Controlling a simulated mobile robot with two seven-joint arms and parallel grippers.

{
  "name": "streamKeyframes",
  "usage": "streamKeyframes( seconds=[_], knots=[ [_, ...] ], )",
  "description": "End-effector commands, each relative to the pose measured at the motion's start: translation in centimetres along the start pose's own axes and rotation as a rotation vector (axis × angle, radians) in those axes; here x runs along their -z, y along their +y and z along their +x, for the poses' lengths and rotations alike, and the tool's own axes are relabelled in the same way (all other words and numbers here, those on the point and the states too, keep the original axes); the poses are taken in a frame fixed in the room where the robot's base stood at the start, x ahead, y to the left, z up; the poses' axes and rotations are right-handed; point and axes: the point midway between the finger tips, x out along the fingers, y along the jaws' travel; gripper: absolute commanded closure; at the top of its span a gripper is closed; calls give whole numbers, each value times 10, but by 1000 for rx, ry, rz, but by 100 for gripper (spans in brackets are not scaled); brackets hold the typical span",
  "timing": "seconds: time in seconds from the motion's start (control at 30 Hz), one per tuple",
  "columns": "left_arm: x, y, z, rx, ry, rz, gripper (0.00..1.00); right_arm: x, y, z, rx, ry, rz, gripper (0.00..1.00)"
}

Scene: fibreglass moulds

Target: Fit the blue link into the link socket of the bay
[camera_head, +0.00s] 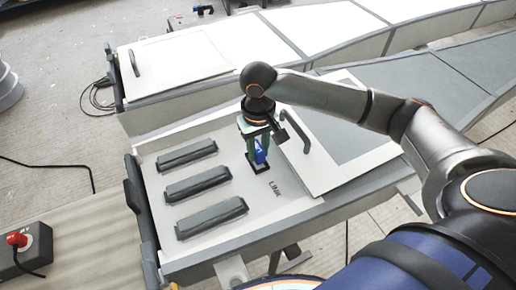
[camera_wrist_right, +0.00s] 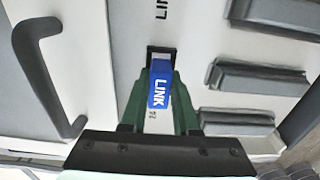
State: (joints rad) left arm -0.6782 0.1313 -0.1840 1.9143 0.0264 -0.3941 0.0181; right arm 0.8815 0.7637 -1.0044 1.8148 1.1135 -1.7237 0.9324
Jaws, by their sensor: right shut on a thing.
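The blue link (camera_head: 262,157), a slim block marked LINK, is held between the green fingers of my right gripper (camera_head: 256,143). The link (camera_wrist_right: 160,84) and the fingers also show in the right wrist view. The dark-rimmed link socket (camera_head: 251,166) is set in the pale panel of the bay, beside a printed LINK label. In the right wrist view the link's far end overlaps the socket (camera_wrist_right: 150,50); I cannot tell whether it has entered. The gripper stands over the socket, pointing down. My left gripper is not in view.
Several dark grey bars (camera_head: 198,186) lie on the panel left of the socket. A hatch cover with a grey handle (camera_head: 296,132) is close on the right. A red button box (camera_head: 20,246) stands at the lower left. Pale moulds lie behind.

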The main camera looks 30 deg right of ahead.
Motion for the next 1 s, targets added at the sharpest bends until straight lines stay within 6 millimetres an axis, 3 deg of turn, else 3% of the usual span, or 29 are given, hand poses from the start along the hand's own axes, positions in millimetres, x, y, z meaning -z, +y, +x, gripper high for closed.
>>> streamKeyframes(
  seconds=[0.93, 0.97, 1.0],
  knots=[
    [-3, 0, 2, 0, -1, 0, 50, 0, 0, 19, 1, 0, 1, 100],
    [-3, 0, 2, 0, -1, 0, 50, 0, 0, 19, 1, 0, 1, 69],
    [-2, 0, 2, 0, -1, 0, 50, 0, 0, 19, 1, 0, 1, 64]
  ],
)
